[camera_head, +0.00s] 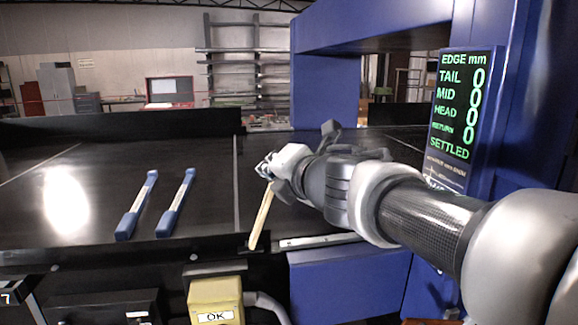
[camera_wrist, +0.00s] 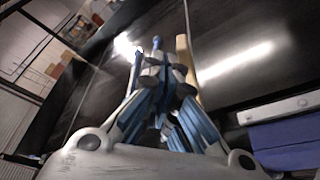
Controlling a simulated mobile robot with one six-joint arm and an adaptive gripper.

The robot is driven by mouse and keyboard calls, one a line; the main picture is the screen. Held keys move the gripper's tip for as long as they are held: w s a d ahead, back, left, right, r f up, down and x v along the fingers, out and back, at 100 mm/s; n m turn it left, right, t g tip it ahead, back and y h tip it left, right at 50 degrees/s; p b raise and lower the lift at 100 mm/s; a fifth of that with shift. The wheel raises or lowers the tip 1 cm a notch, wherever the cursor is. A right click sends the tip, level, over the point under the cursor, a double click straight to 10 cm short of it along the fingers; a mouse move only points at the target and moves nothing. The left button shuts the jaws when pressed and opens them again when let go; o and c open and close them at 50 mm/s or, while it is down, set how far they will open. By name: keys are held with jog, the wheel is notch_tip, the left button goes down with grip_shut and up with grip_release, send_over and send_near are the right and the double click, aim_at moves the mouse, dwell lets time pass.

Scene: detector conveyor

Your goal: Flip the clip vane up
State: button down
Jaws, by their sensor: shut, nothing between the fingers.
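A slim tan strip, which looks like the clip vane (camera_head: 261,220), stands tilted at the conveyor's front edge, its lower end by a dark mount and its top leaning right. My gripper (camera_head: 265,168) is shut and empty, just above the strip's upper end. In the wrist view the strip (camera_wrist: 187,62) shows just right of and behind my closed fingertips (camera_wrist: 155,48). I cannot tell whether the fingers touch it.
Two blue-and-white bars (camera_head: 137,205) (camera_head: 177,203) lie on the black conveyor (camera_head: 90,180) to the left. A blue detector arch (camera_head: 330,85) stands behind, with a display (camera_head: 460,105) reading zeros and SETTLED. A yellow OK box (camera_head: 215,301) sits below the front edge.

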jog(key=w+d+f+m+b, duration=0.1)
jog(key=d+f, duration=0.1)
jog(key=d, duration=0.3)
jog(key=shift+w+d+f+b, duration=0.2)
jog(key=shift+d+f+b, duration=0.1)
jog(key=shift+d, duration=0.1)
jog(key=shift+f, duration=0.1)
